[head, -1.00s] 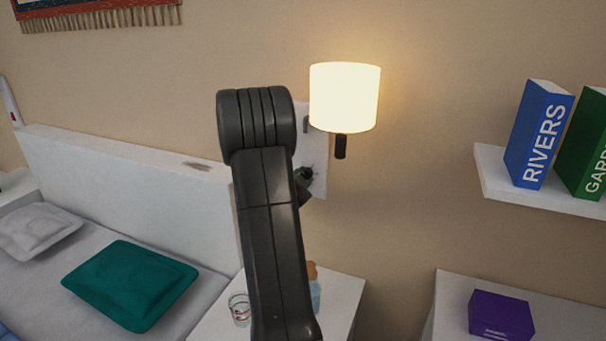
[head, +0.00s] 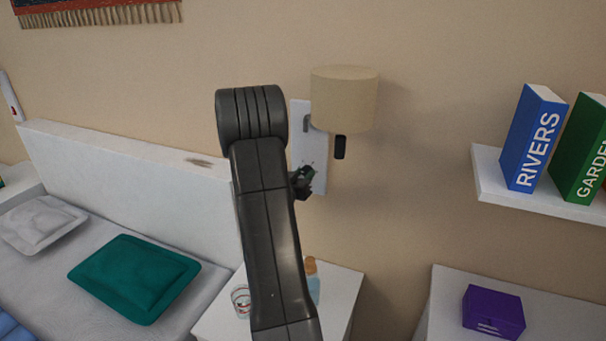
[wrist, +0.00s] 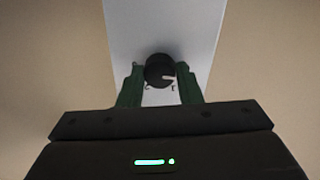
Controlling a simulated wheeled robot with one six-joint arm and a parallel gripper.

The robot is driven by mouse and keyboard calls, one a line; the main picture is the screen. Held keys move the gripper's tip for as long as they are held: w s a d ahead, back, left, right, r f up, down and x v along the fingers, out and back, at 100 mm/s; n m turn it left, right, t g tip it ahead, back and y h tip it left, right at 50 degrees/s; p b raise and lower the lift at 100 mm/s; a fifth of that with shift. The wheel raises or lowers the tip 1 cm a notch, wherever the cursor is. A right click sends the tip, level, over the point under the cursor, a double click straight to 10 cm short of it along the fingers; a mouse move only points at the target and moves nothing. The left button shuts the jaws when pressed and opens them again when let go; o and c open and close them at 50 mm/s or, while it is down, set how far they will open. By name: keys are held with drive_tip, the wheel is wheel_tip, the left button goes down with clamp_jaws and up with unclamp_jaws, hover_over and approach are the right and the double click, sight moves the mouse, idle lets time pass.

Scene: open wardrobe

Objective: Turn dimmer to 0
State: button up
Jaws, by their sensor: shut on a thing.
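The dimmer knob (wrist: 159,69) is a round dark knob with a pale pointer mark, on a white wall plate (wrist: 200,30). In the wrist view the pointer lies toward the right. My gripper (wrist: 160,80) is shut on the knob, with one green finger on each side. In the head view my gripper (head: 305,178) is at the plate (head: 306,150), and my arm hides part of the plate. The wall lamp (head: 343,100) above is dark, its shade a dull beige. The scale marks on the plate are too small to read.
A nightstand (head: 340,290) with a bottle (head: 313,283) and a glass (head: 241,298) stands below. The bed with a green pillow (head: 135,277) is at the left. A shelf (head: 540,200) with books is at the right. The wall between lamp and shelf is clear.

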drive_tip(key=shift+f+n, duration=0.15)
drive_tip(key=shift+n, duration=0.35)
drive_tip(key=o, duration=1)
drive_tip(key=shift+c, duration=0.2)
drive_tip(key=shift+s, duration=0.1)
drive_tip(key=b+v, duration=0.2)
drive_tip(key=v, duration=1.1)
drive_tip(key=shift+s+a, duration=0.2)
drive_tip(key=shift+s, duration=0.15)
drive_tip(key=shift+w, duration=0.1)
drive_tip(key=p+x, duration=0.2)
drive_tip(key=x, duration=1.1)
drive_tip(key=shift+w+d, duration=0.25)
drive_tip(key=shift+w, duration=0.1)
